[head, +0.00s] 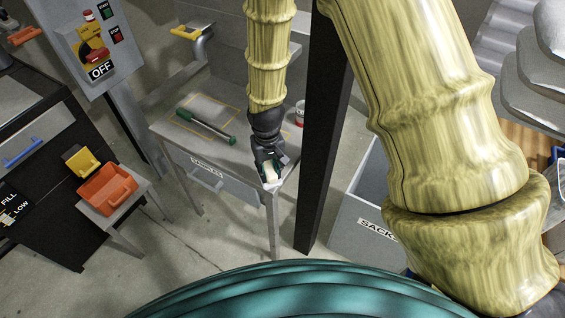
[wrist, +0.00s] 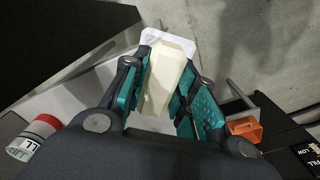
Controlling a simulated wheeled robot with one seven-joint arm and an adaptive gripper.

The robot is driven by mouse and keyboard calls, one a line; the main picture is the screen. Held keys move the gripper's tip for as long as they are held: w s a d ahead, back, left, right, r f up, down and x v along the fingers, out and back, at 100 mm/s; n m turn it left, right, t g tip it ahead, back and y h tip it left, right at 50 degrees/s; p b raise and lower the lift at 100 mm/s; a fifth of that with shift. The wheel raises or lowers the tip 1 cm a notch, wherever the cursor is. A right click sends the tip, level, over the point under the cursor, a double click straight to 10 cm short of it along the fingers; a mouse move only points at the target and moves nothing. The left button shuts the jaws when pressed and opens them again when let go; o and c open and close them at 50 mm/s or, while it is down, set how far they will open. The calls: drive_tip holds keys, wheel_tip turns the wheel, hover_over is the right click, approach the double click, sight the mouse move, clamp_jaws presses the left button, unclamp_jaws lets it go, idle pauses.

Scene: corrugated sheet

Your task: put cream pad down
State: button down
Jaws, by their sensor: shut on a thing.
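A cream pad (wrist: 166,78) is held between the two teal-lined fingers of my gripper (wrist: 163,95) in the wrist view. In the head view my gripper (head: 269,168) hangs at the near right corner of the grey table (head: 225,148), with the pale pad (head: 271,174) showing at its tips. A white, round-cornered shape (wrist: 178,42) shows around the pad's far end in the wrist view; I cannot tell what it is. I cannot tell whether the pad touches the tabletop.
A green-handled tool (head: 205,125) lies on the table by a yellow-outlined patch (head: 213,108). A red-and-white can (head: 299,114) stands near the right edge. A dark post (head: 322,150) rises right of my gripper. A grey sack bin (head: 368,215) stands beyond it.

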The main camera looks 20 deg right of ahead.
sight(272, 187)
drive_tip(key=shift+m, duration=0.5)
drive_tip(key=s+b, duration=0.1)
drive_tip(key=s, duration=0.1)
drive_tip(key=s+a+b, duration=0.1)
drive_tip(key=s+b, duration=0.2)
drive_tip(key=shift+s+a, duration=0.3)
drive_tip(key=shift+s, duration=0.1)
drive_tip(key=shift+s+r+b, duration=0.25)
drive_tip(key=shift+s+b, duration=0.05)
drive_tip(key=shift+b, duration=0.1)
drive_tip(key=w+d+p, duration=0.1)
drive_tip(key=w, duration=0.4)
drive_tip(key=w+d+f+p, duration=0.1)
drive_tip(key=w, duration=0.3)
drive_tip(key=w+d+p, duration=0.1)
drive_tip(key=w, duration=0.4)
drive_tip(key=shift+w+d+f, duration=0.25)
drive_tip(key=shift+w+d, duration=0.1)
drive_tip(key=shift+d, duration=0.05)
drive_tip(key=shift+f+p, duration=0.6)
drive_tip(key=shift+f, duration=1.15)
drive_tip(key=shift+f, duration=0.1)
drive_tip(key=c, duration=1.1)
unclamp_jaws()
drive_tip(key=shift+c, duration=0.2)
